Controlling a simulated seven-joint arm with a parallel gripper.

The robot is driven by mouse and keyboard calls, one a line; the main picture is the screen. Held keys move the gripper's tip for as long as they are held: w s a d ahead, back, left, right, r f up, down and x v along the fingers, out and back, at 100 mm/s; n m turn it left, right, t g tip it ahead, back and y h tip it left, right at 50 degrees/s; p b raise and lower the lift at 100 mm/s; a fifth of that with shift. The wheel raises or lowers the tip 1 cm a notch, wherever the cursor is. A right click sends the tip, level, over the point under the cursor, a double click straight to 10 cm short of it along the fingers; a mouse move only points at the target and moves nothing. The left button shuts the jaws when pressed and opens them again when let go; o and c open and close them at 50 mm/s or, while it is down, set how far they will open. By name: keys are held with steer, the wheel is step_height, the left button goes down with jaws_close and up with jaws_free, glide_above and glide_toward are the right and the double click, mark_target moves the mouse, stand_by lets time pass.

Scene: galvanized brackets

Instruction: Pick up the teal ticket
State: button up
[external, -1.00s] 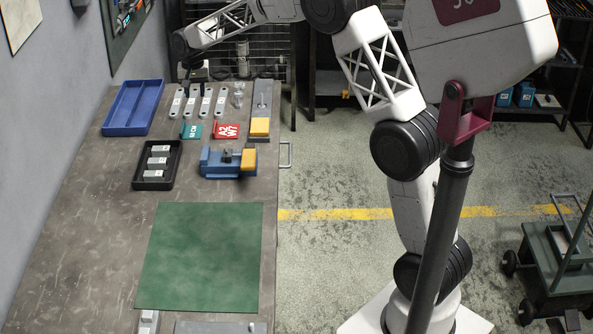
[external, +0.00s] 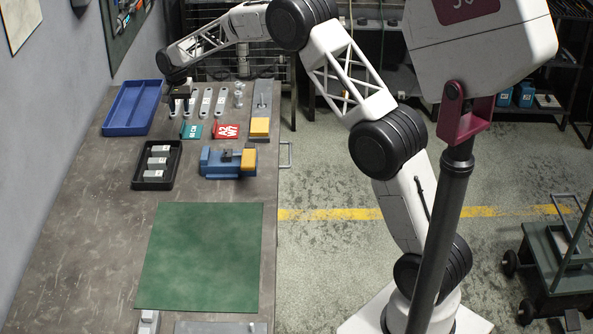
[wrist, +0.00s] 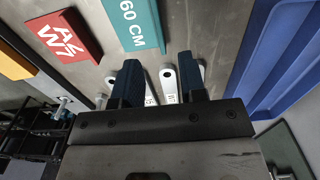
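The teal ticket (external: 191,131) lies on the bench, between the row of brackets and the blue vise; it also shows at the top of the wrist view (wrist: 134,22), with "60 CM" in white on it. My gripper (external: 181,105) is over the left end of the bracket row, a little beyond the ticket and left of it. In the wrist view my gripper (wrist: 160,78) has its two dark fingers apart with no ticket between them. The ticket is apart from the fingers, ahead of them.
A red ticket (external: 226,131) lies right of the teal one. Galvanized brackets (external: 205,102) lie just beyond. A blue tray (external: 112,128) is at left, a black tray (external: 139,184) and blue vise (external: 214,165) nearer. A green mat (external: 200,255) is bare.

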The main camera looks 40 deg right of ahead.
mark_target(183, 125)
steer(key=shift+f, duration=1.25)
steer(key=shift+w+d+f, duration=0.1)
steer(key=shift+d+f, duration=0.05)
steer(key=shift+f, duration=2.45)
jaws_close()
